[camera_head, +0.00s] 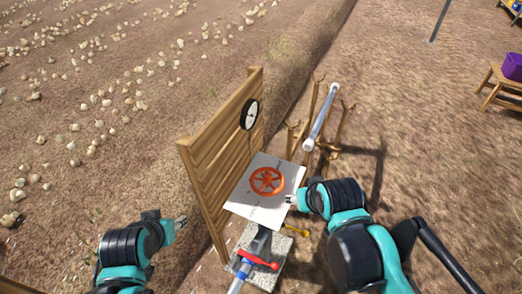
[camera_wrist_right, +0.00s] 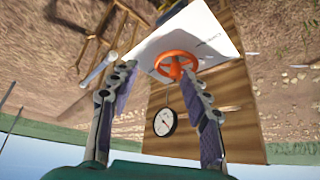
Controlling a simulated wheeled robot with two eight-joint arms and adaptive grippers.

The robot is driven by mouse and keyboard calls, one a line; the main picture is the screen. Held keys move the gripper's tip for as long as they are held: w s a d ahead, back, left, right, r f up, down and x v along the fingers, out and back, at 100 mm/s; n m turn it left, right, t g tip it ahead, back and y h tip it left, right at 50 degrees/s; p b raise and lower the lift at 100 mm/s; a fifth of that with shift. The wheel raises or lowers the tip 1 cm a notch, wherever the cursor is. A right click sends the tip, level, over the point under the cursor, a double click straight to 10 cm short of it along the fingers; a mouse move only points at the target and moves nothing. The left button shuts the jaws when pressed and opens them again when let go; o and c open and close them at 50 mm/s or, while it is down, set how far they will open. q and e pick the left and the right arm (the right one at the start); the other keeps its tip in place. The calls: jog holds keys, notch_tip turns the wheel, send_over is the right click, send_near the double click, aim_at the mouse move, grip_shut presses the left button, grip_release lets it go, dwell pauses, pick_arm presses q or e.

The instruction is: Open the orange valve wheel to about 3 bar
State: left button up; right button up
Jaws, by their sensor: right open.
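The orange valve wheel (camera_head: 267,180) lies on a white panel (camera_head: 241,205) beside the wooden board, near the middle of the head view. In the right wrist view the wheel (camera_wrist_right: 175,66) shows between and beyond my open fingers. A round gauge (camera_head: 250,114) with a white face hangs on the board; it also shows in the wrist view (camera_wrist_right: 164,122), too small to read. My right gripper (camera_head: 291,200) is open and empty at the panel's right edge, apart from the wheel. My left gripper (camera_head: 181,222) is left of the board, its jaw state unclear.
The wooden board (camera_head: 215,150) stands between my left gripper and the wheel. A grey pipe (camera_head: 322,118) rests on wooden supports behind. A red handle (camera_head: 259,260) and a yellow handle (camera_head: 296,230) sit below the panel. A purple box (camera_head: 513,66) stands far right.

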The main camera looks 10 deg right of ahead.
jog(key=w+a+g+b, duration=0.1)
jog(key=w+a+g, duration=0.2)
jog(key=w, duration=0.7)
jog(key=g, duration=0.3)
send_over(267, 174)
jog(key=shift+m, duration=0.4)
notch_tip(267, 174, down, 6)
jog(key=shift+s+d+r+b, duration=0.1)
jog(key=shift+d+b, duration=0.05)
jog(key=shift+b, duration=0.25)
jog(key=shift+f, duration=0.6)
notch_tip(267, 174, down, 7)
jog(key=b, duration=0.3)
grip_shut()
